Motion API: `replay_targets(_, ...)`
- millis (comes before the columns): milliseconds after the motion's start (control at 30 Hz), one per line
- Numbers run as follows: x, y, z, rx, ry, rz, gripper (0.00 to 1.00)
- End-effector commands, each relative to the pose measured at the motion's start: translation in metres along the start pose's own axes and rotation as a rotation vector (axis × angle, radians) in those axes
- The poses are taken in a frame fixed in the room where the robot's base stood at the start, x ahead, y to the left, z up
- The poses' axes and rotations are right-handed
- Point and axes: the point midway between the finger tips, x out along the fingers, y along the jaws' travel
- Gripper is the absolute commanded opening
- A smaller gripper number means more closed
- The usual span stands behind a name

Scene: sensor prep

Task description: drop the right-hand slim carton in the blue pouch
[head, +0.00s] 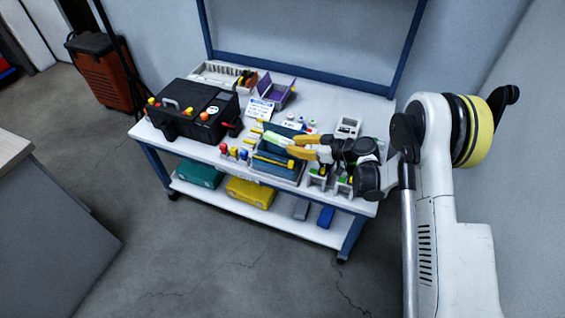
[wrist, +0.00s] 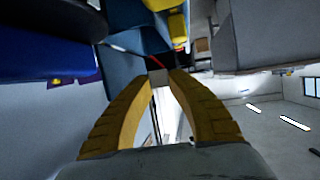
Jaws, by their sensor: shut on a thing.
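My gripper (head: 291,144) has yellow fingers and reaches left over the white bench. Its fingertips are closed on a slim pale carton (head: 277,139), held above a blue open container that appears to be the blue pouch (head: 290,173). In the wrist view, the fingers of my gripper (wrist: 160,72) converge on a small greyish end of the carton (wrist: 159,79). The pouch's interior is partly hidden by my gripper. I cannot tell whether the carton touches it.
A black toolbox (head: 192,110) stands at the bench's left. Behind are a purple open box (head: 278,92) and a white tray (head: 215,73). Small coloured bottles (head: 235,153) stand left of the pouch. Grey holders (head: 318,180) stand at its right. The lower shelf holds coloured cases (head: 250,192).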

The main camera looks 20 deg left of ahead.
Motion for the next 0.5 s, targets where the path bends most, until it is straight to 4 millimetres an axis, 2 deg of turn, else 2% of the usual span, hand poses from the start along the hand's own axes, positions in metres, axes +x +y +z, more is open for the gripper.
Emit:
replay_targets(33,-0.0002,0.0000,-0.0004,0.000,0.000,0.000,0.00)
replay_targets(67,-0.0002,0.0000,-0.0004,0.000,0.000,0.000,0.27)
replay_targets(100,-0.0002,0.0000,-0.0004,0.000,0.000,0.000,0.39)
replay_targets(133,-0.0002,0.0000,-0.0004,0.000,0.000,0.000,0.44)
replay_targets(400,-0.0006,0.0001,-0.0003,0.000,0.000,0.000,0.44)
replay_targets(500,-0.0063,0.0007,-0.0003,0.001,0.000,0.002,0.44)
